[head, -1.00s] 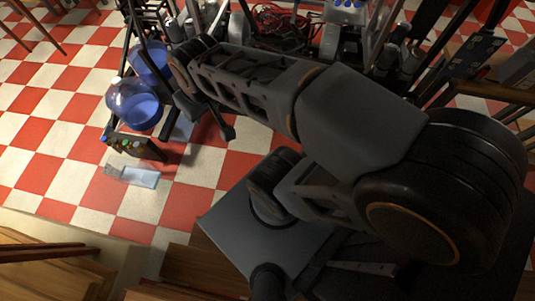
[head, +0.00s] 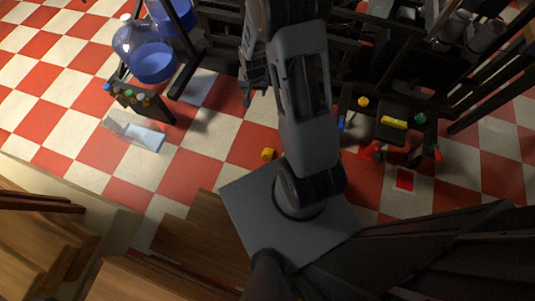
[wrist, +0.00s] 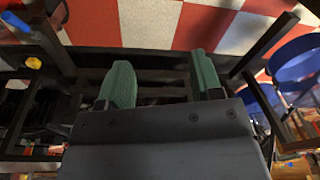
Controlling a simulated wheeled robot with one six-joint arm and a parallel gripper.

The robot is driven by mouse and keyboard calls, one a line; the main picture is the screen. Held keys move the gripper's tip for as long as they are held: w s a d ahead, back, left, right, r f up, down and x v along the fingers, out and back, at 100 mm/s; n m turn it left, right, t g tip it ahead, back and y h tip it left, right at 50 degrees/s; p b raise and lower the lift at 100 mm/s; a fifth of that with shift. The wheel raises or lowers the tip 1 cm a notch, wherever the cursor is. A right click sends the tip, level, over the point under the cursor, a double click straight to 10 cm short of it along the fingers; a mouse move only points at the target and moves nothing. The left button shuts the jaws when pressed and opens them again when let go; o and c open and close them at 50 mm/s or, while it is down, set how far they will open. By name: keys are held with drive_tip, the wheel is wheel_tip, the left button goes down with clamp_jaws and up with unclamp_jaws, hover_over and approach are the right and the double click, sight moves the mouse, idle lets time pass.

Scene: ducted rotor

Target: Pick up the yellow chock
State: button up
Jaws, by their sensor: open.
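A small yellow block (head: 268,154), which I take to be the yellow chock, lies on the checkered floor in the head view, just left of my arm. It stands clear of the things around it. I cannot make it out in the wrist view. My gripper (wrist: 163,82) shows in the wrist view with two green fingers wide apart and nothing between them. It is above a dark frame, away from the chock.
A black rack (head: 384,135) with a yellow cylinder (head: 393,123) and coloured knobs stands right of my arm. A clear tray (head: 140,135) lies on the floor. Open floor surrounds the chock's left side.

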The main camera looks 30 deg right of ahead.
wheel_tip(320, 180, down, 21)
drive_tip(key=s+d+m+b, duration=0.1)
drive_tip(key=d+m+b, duration=0.1)
drive_tip(key=b, duration=0.4)
drive_tip(key=m+g+b, duration=0.1)
drive_tip(key=m+b, duration=0.1)
drive_tip(key=b, duration=0.3)
hover_over(267, 151)
wheel_tip(267, 151, down, 15)
drive_tip(key=f+b, duration=0.1)
drive_tip(key=f, duration=0.1)
drive_tip(key=f+b, duration=0.1)
drive_tip(key=f, duration=0.2)
drive_tip(key=f+b, duration=0.1)
drive_tip(key=f, duration=0.2)
drive_tip(key=shift+w+d+b, duration=0.25)
drive_tip(key=shift+d+b, duration=0.05)
drive_tip(key=shift+d, duration=0.1)
drive_tip(key=shift+a+f+b, duration=0.15)
drive_tip(key=shift+f+b, duration=0.85)
drive_tip(key=shift+f, duration=0.6)
drive_tip(key=shift+a+f+b, duration=0.1)
drive_tip(key=shift+f+b, duration=0.85)
drive_tip(key=shift+f, duration=0.65)
drive_tip(key=shift+r, duration=0.1)
clamp_jaws()
